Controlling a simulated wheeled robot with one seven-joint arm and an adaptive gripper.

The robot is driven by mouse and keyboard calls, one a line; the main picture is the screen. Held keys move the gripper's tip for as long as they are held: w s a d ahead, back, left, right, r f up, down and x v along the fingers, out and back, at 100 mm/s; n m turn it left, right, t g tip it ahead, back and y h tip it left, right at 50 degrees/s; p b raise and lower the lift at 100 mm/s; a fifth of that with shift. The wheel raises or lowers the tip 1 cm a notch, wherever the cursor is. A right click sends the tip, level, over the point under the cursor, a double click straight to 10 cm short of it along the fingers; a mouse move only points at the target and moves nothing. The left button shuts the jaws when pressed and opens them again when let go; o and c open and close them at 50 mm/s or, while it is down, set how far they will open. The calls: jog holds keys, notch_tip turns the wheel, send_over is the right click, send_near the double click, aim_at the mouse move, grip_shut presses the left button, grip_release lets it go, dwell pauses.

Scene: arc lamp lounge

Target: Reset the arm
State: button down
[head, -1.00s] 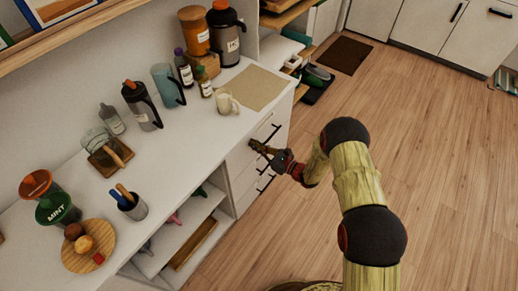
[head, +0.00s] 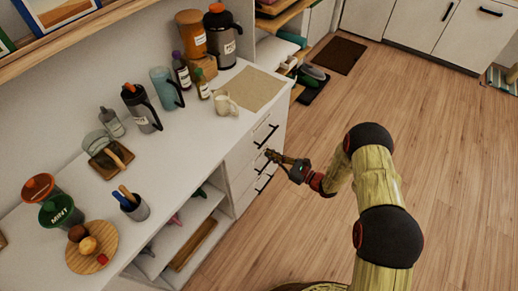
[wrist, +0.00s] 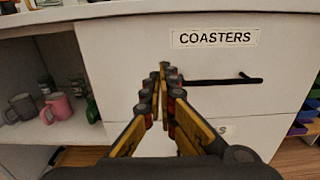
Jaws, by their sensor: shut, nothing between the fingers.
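My gripper (head: 270,155) is at the front of the white drawer unit, beside the black drawer handles in the head view. In the wrist view my gripper (wrist: 164,70) is shut with its fingers together and nothing between them. It points at a drawer front (wrist: 125,50) labelled COASTERS. That drawer's black handle (wrist: 222,80) lies just right of the fingertips. The drawers look closed. I cannot tell whether the fingertips touch the drawer front. A lower label is partly hidden behind the fingers.
The white counter (head: 165,170) holds a cream mug (head: 225,103), a wooden round board (head: 78,258) and several bottles and jugs. An open shelf left of the drawers holds a pink mug (wrist: 58,108) and a grey mug (wrist: 22,107). The wooden floor (head: 440,150) at right is clear.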

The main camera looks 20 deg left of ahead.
jog(key=p+v, duration=0.1)
jog(key=v, duration=0.4)
jog(key=shift+s+a, duration=0.1)
